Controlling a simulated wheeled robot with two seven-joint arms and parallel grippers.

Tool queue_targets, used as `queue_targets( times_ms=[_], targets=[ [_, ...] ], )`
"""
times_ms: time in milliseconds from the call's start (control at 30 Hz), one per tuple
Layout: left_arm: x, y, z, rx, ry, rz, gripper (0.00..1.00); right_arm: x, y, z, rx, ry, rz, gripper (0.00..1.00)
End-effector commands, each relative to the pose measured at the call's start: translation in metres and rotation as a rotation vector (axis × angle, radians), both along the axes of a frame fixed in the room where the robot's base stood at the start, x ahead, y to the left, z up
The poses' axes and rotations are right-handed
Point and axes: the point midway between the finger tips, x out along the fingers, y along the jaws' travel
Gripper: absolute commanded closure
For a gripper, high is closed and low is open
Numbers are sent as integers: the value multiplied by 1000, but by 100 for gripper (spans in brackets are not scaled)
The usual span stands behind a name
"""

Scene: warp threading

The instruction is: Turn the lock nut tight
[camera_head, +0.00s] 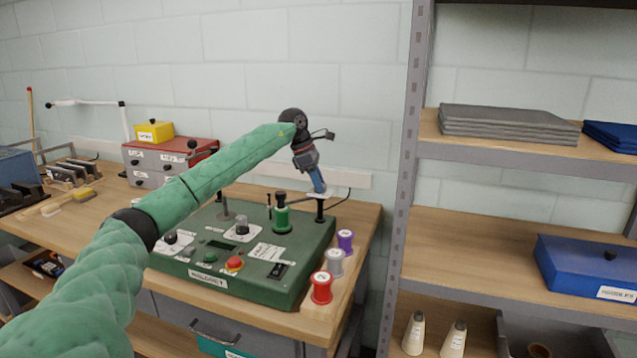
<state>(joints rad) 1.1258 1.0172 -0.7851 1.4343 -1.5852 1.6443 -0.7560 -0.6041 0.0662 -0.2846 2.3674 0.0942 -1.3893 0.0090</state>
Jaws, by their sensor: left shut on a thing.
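The green machine (290,255) stands on the wooden bench. A green spool (282,219) stands upright on its top, with a black knob-like piece (280,197) above it that may be the lock nut. My left gripper (319,189) reaches down from above, right of the spool and apart from it. Its blue fingers are shut at the top of a short black post (320,211), beside a small pale piece. What lies between the fingertips is too small to make out. My right gripper is not in view.
Purple (345,241), grey (335,262) and red (321,288) spools stand along the machine's right side. A red emergency button (234,264) is on its front. A metal shelf upright (401,180) rises on the right. My left arm covers part of the bench.

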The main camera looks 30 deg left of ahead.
Motion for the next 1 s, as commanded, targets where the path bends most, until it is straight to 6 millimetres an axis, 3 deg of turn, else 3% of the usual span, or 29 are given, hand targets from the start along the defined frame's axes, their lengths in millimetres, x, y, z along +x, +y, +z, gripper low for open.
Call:
queue_targets(
  times_ms=[100,133,233,600,1000],
  targets=[
    [0,1,1,1,-1,2,92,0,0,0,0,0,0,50],
    [0,1,1,1,-1,2,67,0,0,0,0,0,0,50],
    [0,1,0,1,-1,2,47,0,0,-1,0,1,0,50],
    [-1,2,4,1,-1,2,47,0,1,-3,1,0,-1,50],
    [-10,21,55,1,-3,2,47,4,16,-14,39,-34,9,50]
  ],
)
